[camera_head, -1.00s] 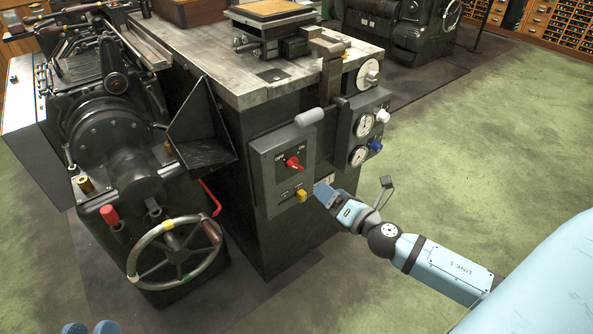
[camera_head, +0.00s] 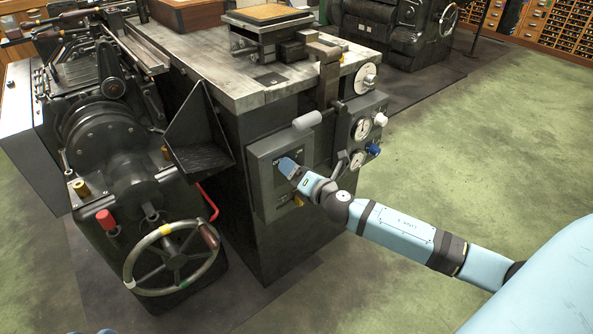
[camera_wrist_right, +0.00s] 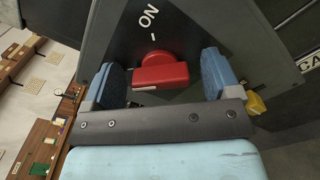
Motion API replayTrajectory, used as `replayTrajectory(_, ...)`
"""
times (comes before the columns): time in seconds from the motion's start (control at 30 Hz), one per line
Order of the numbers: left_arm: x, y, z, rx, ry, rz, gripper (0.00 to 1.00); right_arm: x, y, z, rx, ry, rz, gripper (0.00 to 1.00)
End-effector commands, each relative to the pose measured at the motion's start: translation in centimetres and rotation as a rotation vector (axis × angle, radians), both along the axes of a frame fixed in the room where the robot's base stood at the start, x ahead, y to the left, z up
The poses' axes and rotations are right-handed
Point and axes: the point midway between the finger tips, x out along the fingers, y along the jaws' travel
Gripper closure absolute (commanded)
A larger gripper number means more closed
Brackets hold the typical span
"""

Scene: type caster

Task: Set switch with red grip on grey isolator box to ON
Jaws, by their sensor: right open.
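The grey isolator box (camera_head: 265,192) is fixed to the front of the dark bench cabinet. In the head view my right gripper (camera_head: 283,163) is in front of its upper part and hides the red grip. In the right wrist view the red grip (camera_wrist_right: 160,72) sits on the box face (camera_wrist_right: 205,30), below the "ON" label (camera_wrist_right: 148,18). The open right gripper (camera_wrist_right: 162,80) has one blue finger on each side of the red grip, with gaps visible, so it is not clamped.
A yellow knob (camera_head: 298,200) is low on the box and also shows in the right wrist view (camera_wrist_right: 256,103). A gauge panel (camera_head: 352,125) with a blue knob (camera_head: 373,149) is to the right. A handwheel machine (camera_head: 170,258) stands left. The green floor at right is clear.

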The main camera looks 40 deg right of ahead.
Motion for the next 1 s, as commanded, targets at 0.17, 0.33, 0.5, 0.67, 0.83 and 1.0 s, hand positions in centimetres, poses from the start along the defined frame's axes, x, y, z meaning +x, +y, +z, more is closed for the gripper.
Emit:
replayTrajectory(0.17, 0.02, 0.01, 0.16, -0.001, -0.003, 0.000, 0.57, 0.00, 0.00, 0.01, 0.000, 0.000, 0.000, 0.17)
replayTrajectory(0.33, 0.04, 0.03, 0.18, 0.001, -0.004, -0.001, 0.57, -0.01, 0.01, 0.02, 0.000, 0.000, 0.000, 0.52)
replayTrajectory(0.5, 0.05, 0.05, 0.16, 0.001, -0.004, -0.001, 0.57, -0.02, 0.00, 0.01, 0.000, 0.000, 0.000, 0.66)
replayTrajectory(0.67, 0.07, 0.04, 0.16, 0.002, -0.003, 0.000, 0.57, -0.02, 0.01, 0.01, 0.018, 0.001, 0.000, 0.66)
replayTrajectory(0.83, 0.10, 0.05, 0.31, 0.001, -0.008, 0.001, 0.57, 0.00, -0.03, 0.06, 0.080, 0.005, -0.002, 0.66)
replayTrajectory(1.0, 0.11, 0.09, 0.74, -0.003, -0.017, 0.004, 0.57, -0.03, -0.02, 0.03, 0.195, 0.015, -0.002, 0.66)
